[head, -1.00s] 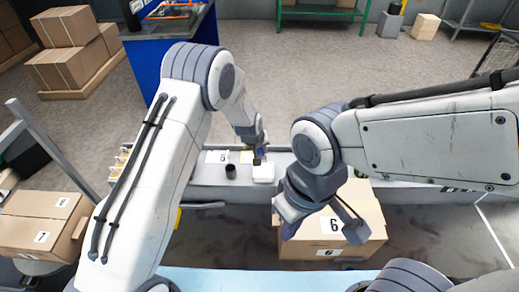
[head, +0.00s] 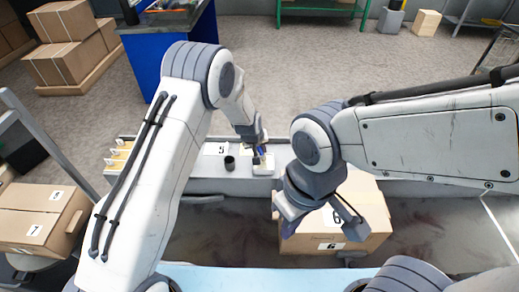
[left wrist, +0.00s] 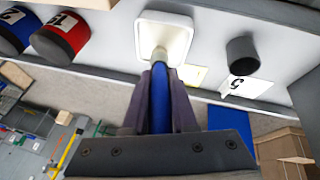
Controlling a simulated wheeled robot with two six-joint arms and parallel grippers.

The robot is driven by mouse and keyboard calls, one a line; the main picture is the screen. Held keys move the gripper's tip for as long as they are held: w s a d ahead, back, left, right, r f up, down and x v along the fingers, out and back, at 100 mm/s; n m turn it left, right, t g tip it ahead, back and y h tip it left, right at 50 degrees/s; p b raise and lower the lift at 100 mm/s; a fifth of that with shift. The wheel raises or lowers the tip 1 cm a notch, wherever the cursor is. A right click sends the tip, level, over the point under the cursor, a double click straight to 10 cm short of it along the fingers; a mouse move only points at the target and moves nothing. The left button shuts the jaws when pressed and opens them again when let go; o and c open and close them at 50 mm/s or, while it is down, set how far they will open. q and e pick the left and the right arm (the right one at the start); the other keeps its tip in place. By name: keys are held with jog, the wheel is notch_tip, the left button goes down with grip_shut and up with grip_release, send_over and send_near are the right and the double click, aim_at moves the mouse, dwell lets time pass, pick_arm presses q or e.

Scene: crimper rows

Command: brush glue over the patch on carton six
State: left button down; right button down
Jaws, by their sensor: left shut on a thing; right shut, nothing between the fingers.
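My left gripper (head: 261,150) is shut on a brush with a blue handle (left wrist: 160,98). The brush points into a small white dish (left wrist: 181,47), and its pale head is at or just over the dish floor; contact is unclear. The dish also shows in the head view (head: 266,168). Carton six (head: 372,212) is a brown box with "6" labels, standing in front of the ledge. My right gripper (head: 288,228) is shut and empty, over the carton's left part in the picture. My right arm covers much of the carton's top, and I cannot make out the patch.
A black cup (head: 229,163) and a "5" card (left wrist: 248,87) are beside the dish on the grey ledge (head: 200,180). A yellow card (left wrist: 192,74) lies near the dish. A red cup (left wrist: 60,36) is farther along.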

pick_arm(q)
jog(key=shift+f+b, duration=0.7)
jog(key=shift+f, duration=0.05)
dwell(1.5)
notch_tip(320, 180, up, 7)
jog(key=p, duration=0.6)
jog(key=shift+r+p, duration=0.1)
jog(key=shift+p, duration=0.25)
dwell(0.4)
notch_tip(320, 180, down, 7)
jog(key=b, duration=0.6)
jog(key=shift+b, duration=0.4)
